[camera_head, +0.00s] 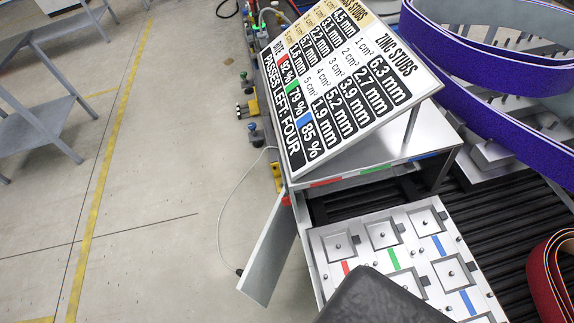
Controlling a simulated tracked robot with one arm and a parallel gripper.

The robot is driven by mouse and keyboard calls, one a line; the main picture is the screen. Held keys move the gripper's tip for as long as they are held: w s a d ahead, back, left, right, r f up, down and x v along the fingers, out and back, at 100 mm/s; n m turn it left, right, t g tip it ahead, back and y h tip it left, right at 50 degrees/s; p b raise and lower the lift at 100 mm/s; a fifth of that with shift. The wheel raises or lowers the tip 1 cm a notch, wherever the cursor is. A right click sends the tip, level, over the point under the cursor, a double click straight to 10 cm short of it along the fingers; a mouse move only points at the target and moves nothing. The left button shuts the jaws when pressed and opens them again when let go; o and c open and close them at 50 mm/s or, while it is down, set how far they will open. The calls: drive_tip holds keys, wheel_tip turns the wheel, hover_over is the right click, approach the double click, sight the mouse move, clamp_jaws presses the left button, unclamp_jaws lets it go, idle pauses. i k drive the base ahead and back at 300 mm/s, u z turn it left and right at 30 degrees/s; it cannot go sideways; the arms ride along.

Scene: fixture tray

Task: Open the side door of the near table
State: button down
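The near table (312,262) stands at the lower middle, with a metal fixture tray (407,246) in its opening. Its side door (268,252), a flat grey panel, stands swung out to the left, at an angle to the table side. A small red piece (286,200) sits at the door's upper corner. A dark grey block at the bottom edge (378,302), apparently part of my gripper, covers the tray's near part. Its fingers do not show, and I cannot see it touching the door.
A sign board (345,85) leans on a metal shelf (400,150) above the tray. Purple belt loops (500,60) stand at upper right, and a red roll (552,275) at lower right. A thin cable (222,215) lies on the floor by the door.

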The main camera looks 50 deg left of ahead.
sight(258, 281)
drive_tip(key=z, duration=0.4)
drive_tip(key=k, duration=1.25)
drive_tip(key=u, duration=1.45)
drive_tip(key=i, duration=1.05)
